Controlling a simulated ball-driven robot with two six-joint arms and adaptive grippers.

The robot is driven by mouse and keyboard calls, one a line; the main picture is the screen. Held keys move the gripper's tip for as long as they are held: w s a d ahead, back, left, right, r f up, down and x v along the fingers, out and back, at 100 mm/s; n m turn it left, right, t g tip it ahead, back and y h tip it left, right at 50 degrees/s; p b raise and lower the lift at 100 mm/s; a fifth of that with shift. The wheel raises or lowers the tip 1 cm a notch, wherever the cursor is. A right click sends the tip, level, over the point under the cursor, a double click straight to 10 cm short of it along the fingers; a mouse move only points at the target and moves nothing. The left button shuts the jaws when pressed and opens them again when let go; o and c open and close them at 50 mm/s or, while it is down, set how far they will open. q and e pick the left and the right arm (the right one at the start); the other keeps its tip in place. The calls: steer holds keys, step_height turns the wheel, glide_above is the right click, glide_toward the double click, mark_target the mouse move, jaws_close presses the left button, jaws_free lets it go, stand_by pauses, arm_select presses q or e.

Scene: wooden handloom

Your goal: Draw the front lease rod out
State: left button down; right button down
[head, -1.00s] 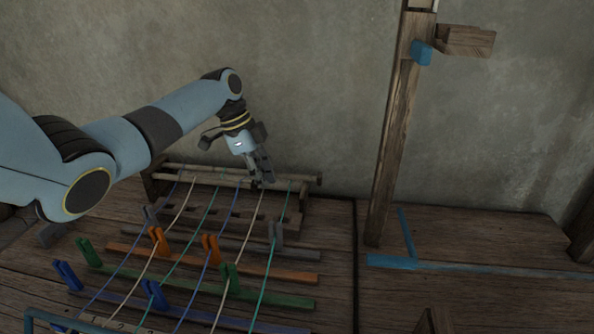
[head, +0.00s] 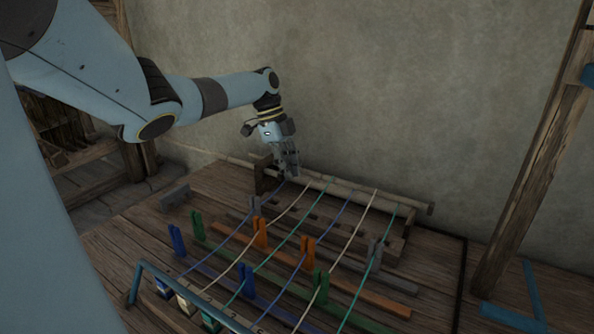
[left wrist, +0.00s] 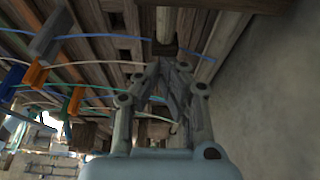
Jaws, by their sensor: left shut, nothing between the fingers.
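My left gripper (head: 291,173) points down at the back of the loom, over the left part of the pale round rods. Its fingers are shut and empty; in the left wrist view they close together (left wrist: 172,68). A pale round rod (head: 370,190) runs along the back under the coloured warp threads, its right end sticking out past the frame. A pale rod end (head: 234,160) also sticks out at the left, beyond a wooden post. I cannot tell clearly which rod is the front lease rod; the gripper hides part of that area. My right gripper is not in view.
Warp threads (head: 302,197) stretch forward over flat coloured bars, including an orange one (head: 378,297). Several upright pegs, such as an orange peg (head: 260,232), stand among them. A blue bar (head: 190,292) crosses the front. The wall (head: 400,90) is close behind.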

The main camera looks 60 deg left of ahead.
arm_select(q)
steer(key=shift+r, duration=0.1)
stand_by(0.3)
step_height(320, 180, up, 9)
steer(key=p, duration=0.2)
steer(key=shift+w+d+r, duration=0.15)
steer(key=shift+d, duration=0.15)
stand_by(0.4)
